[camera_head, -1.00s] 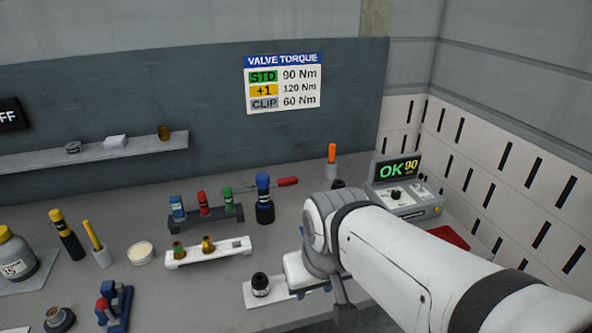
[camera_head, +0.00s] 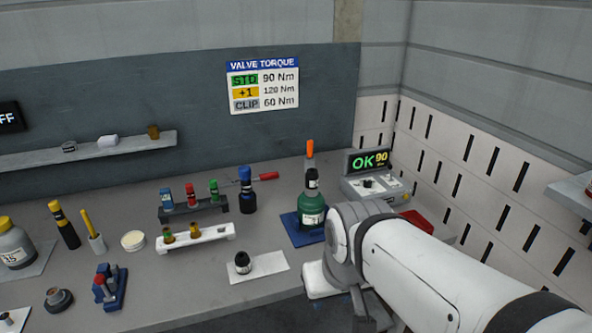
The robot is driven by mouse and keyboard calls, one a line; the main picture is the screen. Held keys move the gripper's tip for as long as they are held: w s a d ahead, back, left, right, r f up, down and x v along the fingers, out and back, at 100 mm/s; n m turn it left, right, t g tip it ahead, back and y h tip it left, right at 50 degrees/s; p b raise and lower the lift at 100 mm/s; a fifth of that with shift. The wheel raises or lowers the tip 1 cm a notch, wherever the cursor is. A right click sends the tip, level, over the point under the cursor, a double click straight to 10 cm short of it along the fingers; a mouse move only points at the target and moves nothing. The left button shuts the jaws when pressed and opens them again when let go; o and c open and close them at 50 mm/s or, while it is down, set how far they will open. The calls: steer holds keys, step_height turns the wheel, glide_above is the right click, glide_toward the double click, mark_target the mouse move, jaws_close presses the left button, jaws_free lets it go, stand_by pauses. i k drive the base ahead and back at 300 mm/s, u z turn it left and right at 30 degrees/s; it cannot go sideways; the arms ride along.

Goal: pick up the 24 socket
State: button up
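No readable "24" shows, so I cannot tell for sure which piece is the 24 socket. A short black cylinder (camera_head: 242,263) with a pale mark stands on a white plate (camera_head: 268,266) nearer the front edge. My gripper is at the end of the white arm, low in the picture and right of that plate. The arm largely hides its fingers, and I cannot see its opening or anything held.
A white rack (camera_head: 213,235) holds two brass pieces. A blue-topped black tool (camera_head: 246,192) stands beside the dark rack. A console (camera_head: 380,187) reads OK 90. Bare bench lies left of the white plate.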

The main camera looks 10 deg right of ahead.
mark_target(312, 179)
steer(key=u, duration=0.05)
steer(key=i, duration=0.45)
steer(key=z, duration=0.85)
steer(key=k, duration=0.7)
steer(key=u, duration=0.3)
steer(key=i, duration=1)
steer(key=u, duration=0.1)
